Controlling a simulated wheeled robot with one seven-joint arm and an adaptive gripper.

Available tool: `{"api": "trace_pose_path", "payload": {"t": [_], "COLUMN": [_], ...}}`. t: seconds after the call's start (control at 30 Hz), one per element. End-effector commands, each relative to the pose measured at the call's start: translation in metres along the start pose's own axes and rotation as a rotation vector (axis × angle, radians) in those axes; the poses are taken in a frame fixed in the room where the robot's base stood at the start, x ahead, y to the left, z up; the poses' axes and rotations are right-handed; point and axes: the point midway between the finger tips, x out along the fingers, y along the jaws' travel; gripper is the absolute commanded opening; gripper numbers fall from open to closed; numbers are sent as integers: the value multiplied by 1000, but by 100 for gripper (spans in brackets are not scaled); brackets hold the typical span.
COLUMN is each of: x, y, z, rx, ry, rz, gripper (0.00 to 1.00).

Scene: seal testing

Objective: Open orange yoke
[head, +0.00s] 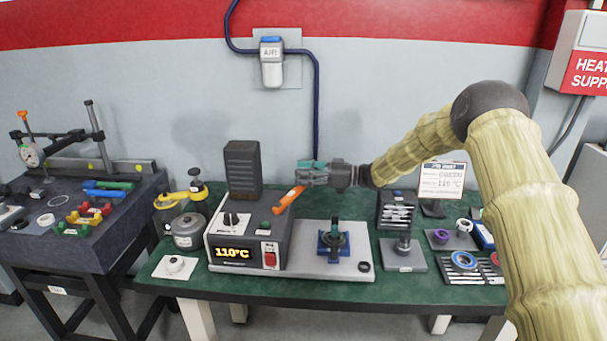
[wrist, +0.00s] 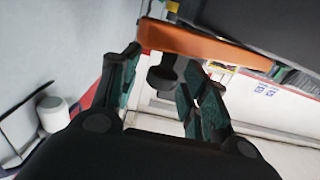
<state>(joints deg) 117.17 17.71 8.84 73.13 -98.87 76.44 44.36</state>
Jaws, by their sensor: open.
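The orange yoke (head: 288,199) is a slanted orange bar on the right side of the grey heater unit with the 110°C display (head: 232,253). In the wrist view the orange yoke (wrist: 195,45) crosses just beyond my fingertips, with a dark knob (wrist: 163,78) below it, between the fingers. My gripper (head: 304,172) is level, pointing left, just above and right of the yoke in the head view. Its teal-padded fingers (wrist: 160,85) are apart in the wrist view. I cannot tell whether they touch the yoke.
A dark upright block (head: 242,169) rises behind the heater. A blue fixture (head: 333,240) stands on the grey plate to the right. A small rack (head: 397,211) and a sign (head: 442,187) stand further right on the green bench. A pot (head: 187,231) is at the left.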

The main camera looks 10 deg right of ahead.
Motion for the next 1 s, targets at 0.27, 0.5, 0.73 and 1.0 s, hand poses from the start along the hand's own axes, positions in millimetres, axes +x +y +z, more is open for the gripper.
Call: {"api": "trace_pose_path", "payload": {"t": [0.27,0.5,0.73,1.0], "x": [-37,-65,-72,-72], "y": [1,1,1,0], "z": [0,0,0,-3], "rx": [0,0,0,0], "ry": [-1,1,0,0], "rz": [2,1,1,0], "gripper": [45,45,45,45]}}
